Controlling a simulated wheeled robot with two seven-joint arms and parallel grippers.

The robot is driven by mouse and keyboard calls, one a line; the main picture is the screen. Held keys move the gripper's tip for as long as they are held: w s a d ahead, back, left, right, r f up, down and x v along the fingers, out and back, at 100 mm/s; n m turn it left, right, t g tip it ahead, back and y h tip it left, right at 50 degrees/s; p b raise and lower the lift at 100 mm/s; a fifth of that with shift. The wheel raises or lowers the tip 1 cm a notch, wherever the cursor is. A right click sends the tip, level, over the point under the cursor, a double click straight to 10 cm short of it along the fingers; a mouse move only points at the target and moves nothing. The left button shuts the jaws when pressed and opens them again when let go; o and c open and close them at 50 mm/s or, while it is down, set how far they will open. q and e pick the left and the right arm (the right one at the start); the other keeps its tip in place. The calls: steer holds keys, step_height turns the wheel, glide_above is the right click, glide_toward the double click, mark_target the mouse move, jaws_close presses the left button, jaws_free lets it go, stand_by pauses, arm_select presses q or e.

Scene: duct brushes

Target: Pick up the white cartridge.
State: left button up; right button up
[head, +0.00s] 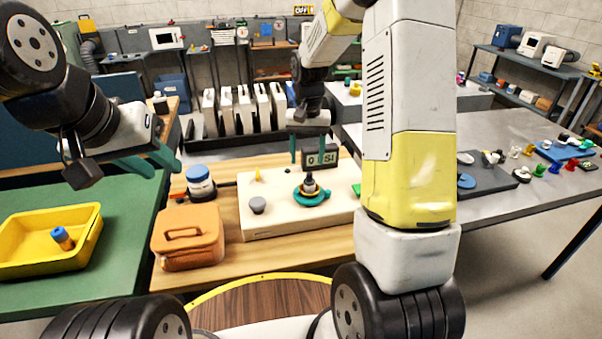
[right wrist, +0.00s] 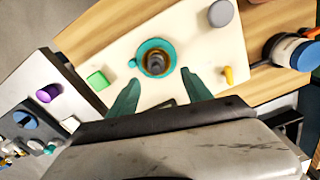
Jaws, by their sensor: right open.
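I see no part plainly marked as a white cartridge. A white jar with a blue lid (head: 200,183) stands behind the orange case; it also shows at the right of the right wrist view (right wrist: 296,52). My right gripper (head: 308,158) is open, pointing down above a teal ring with a dark stepped piece in it (head: 311,195). In the right wrist view this ring (right wrist: 155,60) lies just beyond and between the fingertips, with nothing gripped. My left gripper (head: 166,172) is open and empty, left of and above the jar.
The ring sits on a cream board (head: 275,222) with a grey knob (head: 257,205), a yellow peg and a green block. An orange case (head: 188,237) stands left of it. A yellow tray (head: 90,240) holds a blue-capped piece. A small display (head: 321,158) stands behind.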

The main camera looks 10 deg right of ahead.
mark_target(309, 173)
steer(key=f, duration=0.8)
steer(key=shift+d+f, duration=0.2)
steer(key=shift+d, duration=0.2)
jaws_close()
